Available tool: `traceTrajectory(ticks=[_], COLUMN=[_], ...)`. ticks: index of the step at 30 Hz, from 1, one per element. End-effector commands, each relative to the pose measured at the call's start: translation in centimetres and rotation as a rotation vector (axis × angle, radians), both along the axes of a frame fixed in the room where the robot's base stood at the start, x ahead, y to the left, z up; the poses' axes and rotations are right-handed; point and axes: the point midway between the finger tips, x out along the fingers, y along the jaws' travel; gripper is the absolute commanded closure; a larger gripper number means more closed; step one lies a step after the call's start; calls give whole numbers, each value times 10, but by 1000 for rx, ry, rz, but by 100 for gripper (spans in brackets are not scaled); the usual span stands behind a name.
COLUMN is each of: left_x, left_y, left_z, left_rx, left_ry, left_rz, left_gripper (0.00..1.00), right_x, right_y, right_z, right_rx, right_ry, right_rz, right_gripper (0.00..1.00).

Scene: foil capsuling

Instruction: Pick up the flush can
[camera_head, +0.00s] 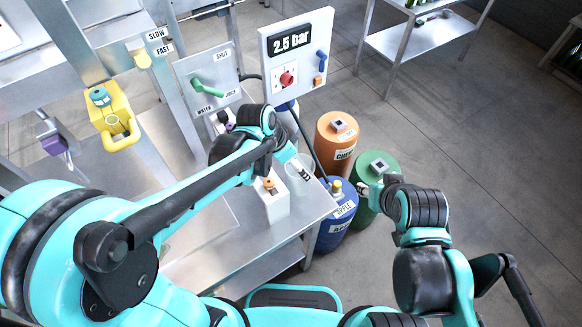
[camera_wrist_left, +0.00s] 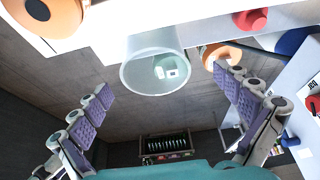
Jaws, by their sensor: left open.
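A pale translucent open-topped can, which I take to be the flush can (camera_wrist_left: 152,66), shows in the left wrist view, ahead of my left gripper and between the lines of its two fingers. In the head view the can (camera_head: 303,166) is partly hidden by that gripper near the right end of the metal table. My left gripper (camera_wrist_left: 165,82) is open, with gaps between its purple finger pads and the can; nothing is held. My right gripper (camera_head: 366,188) is small and partly hidden in front of the green cylinder, and its fingers are unclear.
The metal table (camera_head: 250,248) has a white block (camera_head: 268,203) close to the can. Orange (camera_head: 335,140), green (camera_head: 378,165) and blue (camera_head: 338,215) cylinders stand just beyond its right end. A pressure panel (camera_head: 296,55) rises behind. A yellow container (camera_head: 110,118) is at left.

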Motion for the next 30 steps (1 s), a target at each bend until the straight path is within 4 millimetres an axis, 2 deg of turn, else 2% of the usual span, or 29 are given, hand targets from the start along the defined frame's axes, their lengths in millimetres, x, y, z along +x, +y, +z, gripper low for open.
traceTrajectory(ticks=[15, 19, 25, 26, 30], left_x=[11, 13, 13, 13, 13], left_y=[-25, -28, -28, -28, -28], left_z=[-63, -71, -70, -70, -70], left_rx=[0, 0, 0, 0, 0], left_ry=[0, 0, 0, 0, 0], left_rz=[0, 0, 0, 0, 0], left_gripper=[0, 0, 0, 3, 40], right_x=[0, 0, 0, 0, 0], right_y=[0, 0, 0, 0, 0], right_z=[-25, -27, -26, -26, -26], right_rx=[0, 0, 0, 0, 0], right_ry=[0, 0, 0, 0, 0], right_rz=[0, 0, 0, 0, 0], right_gripper=[60, 60, 60, 60, 60])
